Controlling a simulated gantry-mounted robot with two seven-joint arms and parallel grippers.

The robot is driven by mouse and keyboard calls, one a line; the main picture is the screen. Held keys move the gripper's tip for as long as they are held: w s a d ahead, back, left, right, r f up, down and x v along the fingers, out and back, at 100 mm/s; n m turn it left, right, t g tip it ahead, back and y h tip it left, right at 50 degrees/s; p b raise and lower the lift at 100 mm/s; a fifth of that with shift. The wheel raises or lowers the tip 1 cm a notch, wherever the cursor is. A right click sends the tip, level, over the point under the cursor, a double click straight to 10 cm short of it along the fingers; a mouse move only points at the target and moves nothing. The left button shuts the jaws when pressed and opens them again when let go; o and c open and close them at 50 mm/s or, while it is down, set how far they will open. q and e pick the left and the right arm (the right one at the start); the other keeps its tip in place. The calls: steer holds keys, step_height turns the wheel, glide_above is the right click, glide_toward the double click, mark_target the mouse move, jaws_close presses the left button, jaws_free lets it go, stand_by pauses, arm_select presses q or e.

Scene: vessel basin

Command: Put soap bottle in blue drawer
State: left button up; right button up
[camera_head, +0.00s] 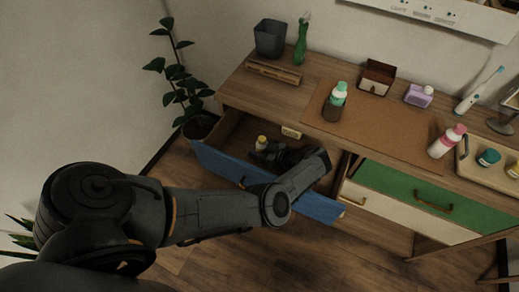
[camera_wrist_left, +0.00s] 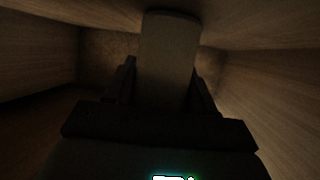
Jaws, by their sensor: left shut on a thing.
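The blue drawer (camera_head: 225,167) is pulled open at the left of the wooden cabinet. My left gripper (camera_head: 268,153) reaches over its front into the drawer. It is shut on a small pale bottle with a yellowish top (camera_head: 262,142), which I take to be the soap bottle. In the left wrist view the pale soap bottle (camera_wrist_left: 168,55) stands between the two dark fingers (camera_wrist_left: 165,85), with wooden drawer walls around it. The view is dark, so I cannot tell whether the bottle's base touches the drawer floor. My right gripper does not show.
On the cabinet top stand a green-capped bottle (camera_head: 335,101), a green bottle (camera_head: 301,42), a dark bin (camera_head: 270,38) and a pink bottle (camera_head: 447,141). A green drawer front (camera_head: 420,195) is at the right. A plant (camera_head: 178,85) stands left of the cabinet.

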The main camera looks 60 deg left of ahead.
arm_select(q)
steer(key=o, duration=1.2)
steer(key=shift+f, duration=0.1)
steer(key=shift+r, duration=0.25)
steer(key=b+v, duration=0.2)
steer(key=v, duration=0.9)
steer(key=shift+w+f, duration=0.1)
steer(key=shift+f, duration=0.1)
steer(key=shift+w+d+r, duration=0.15)
steer(key=shift+d+r, duration=0.15)
steer(key=shift+d, duration=0.1)
steer(key=shift+r, duration=0.1)
